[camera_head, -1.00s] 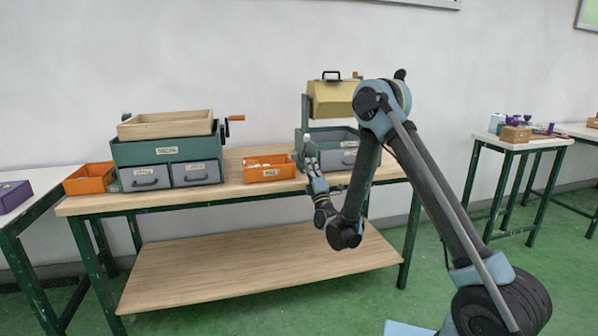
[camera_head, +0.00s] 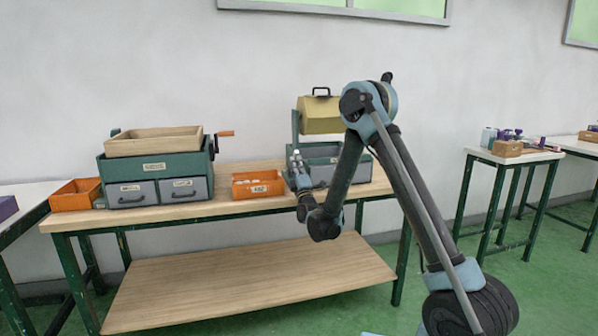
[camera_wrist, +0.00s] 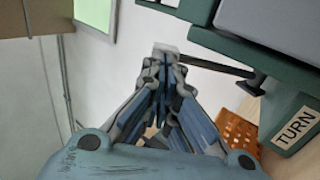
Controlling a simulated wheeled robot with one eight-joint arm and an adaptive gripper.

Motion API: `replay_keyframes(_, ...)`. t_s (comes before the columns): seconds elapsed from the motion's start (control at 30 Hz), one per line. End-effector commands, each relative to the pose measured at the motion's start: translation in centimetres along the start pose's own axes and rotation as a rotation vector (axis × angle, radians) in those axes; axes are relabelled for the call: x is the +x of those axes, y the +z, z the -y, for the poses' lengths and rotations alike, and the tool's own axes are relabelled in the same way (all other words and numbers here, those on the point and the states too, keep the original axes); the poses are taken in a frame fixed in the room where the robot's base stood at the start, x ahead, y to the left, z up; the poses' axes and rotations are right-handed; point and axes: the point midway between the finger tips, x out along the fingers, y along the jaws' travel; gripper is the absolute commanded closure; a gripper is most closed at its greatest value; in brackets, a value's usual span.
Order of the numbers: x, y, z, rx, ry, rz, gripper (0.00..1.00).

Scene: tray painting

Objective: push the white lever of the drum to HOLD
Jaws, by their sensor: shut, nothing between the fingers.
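The yellow drum (camera_head: 318,115) hangs in a green stand (camera_head: 296,128) at the right end of the workbench. In the wrist view, a pale, whitish block (camera_wrist: 165,49) sits on the end of a dark rod that runs to the green stand; it looks like the lever's knob. My gripper (camera_wrist: 162,68) is shut and empty, with its fingertips right at this block; I cannot tell whether they touch. In the head view my gripper (camera_head: 297,166) is at the left front of the stand. I see no HOLD mark.
A TURN label (camera_wrist: 295,128) is on the green stand in the wrist view. An orange bin (camera_head: 258,190) stands left of the stand. Further left are a green drawer unit (camera_head: 160,169) with a wooden tray (camera_head: 152,143) and another orange bin (camera_head: 75,195).

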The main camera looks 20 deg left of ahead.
Motion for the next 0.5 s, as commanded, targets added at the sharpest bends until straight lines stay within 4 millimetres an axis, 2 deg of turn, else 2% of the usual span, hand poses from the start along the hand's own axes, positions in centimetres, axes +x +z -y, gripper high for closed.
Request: replay_keyframes(0.5, 0.44, -0.99, -0.15, 0.005, -0.002, -0.007, 1.0)
